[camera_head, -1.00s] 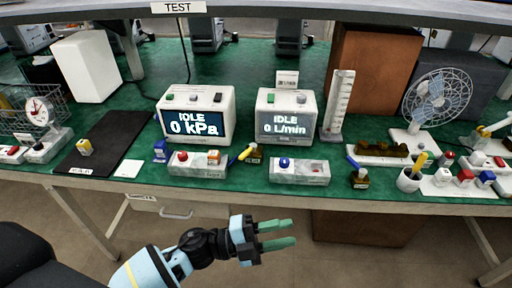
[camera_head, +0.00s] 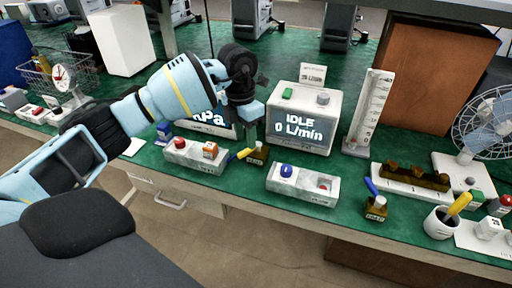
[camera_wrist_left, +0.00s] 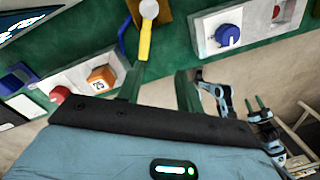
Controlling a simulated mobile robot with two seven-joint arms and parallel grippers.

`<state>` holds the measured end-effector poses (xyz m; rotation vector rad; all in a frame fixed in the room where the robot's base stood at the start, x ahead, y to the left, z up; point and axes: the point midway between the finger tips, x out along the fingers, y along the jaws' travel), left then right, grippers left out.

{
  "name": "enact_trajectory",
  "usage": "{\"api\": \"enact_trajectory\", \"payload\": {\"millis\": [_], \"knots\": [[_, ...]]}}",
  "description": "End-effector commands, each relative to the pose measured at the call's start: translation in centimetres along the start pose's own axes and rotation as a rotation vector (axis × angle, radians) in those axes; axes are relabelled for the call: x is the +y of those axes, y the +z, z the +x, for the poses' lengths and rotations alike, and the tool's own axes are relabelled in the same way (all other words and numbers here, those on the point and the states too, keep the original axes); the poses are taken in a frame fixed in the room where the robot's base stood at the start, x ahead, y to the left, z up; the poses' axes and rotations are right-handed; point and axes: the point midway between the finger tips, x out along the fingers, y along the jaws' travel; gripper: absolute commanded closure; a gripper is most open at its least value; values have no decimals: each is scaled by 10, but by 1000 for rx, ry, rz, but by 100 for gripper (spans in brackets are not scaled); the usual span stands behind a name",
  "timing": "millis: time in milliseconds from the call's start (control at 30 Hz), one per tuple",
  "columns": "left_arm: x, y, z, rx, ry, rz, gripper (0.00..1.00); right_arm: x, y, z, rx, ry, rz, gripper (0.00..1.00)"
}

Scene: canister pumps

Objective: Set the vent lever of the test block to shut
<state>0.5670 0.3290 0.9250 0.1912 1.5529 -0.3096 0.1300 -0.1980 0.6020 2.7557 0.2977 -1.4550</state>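A small brass block (camera_head: 258,154) with a yellow lever (camera_head: 241,155) stands on the green bench between two grey button boxes. The lever points to the left and front in the head view. A similar brass block (camera_head: 376,206) with a blue lever (camera_head: 371,186) stands further right. I cannot read which is the test block. My left gripper (camera_head: 249,128) is above the yellow lever, pointing down. In the left wrist view its green fingers (camera_wrist_left: 160,72) are apart and empty, with the yellow lever (camera_wrist_left: 145,40) ahead of them. My right gripper (camera_wrist_left: 257,104) shows small there, fingers apart.
A red-button box (camera_head: 195,155) and a blue-knob box (camera_head: 303,184) flank the yellow lever. The L/min display (camera_head: 303,118) stands behind. A cup (camera_head: 441,222), a fan (camera_head: 486,122) and a brown box (camera_head: 440,70) are at right.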

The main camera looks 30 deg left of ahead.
Motion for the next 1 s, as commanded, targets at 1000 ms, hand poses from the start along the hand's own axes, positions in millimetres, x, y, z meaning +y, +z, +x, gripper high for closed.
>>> {"api": "enact_trajectory", "payload": {"millis": [1000], "knots": [[26,-5,59,16,75,-32,64,-1,4,2,-5,-2,4,48]]}}
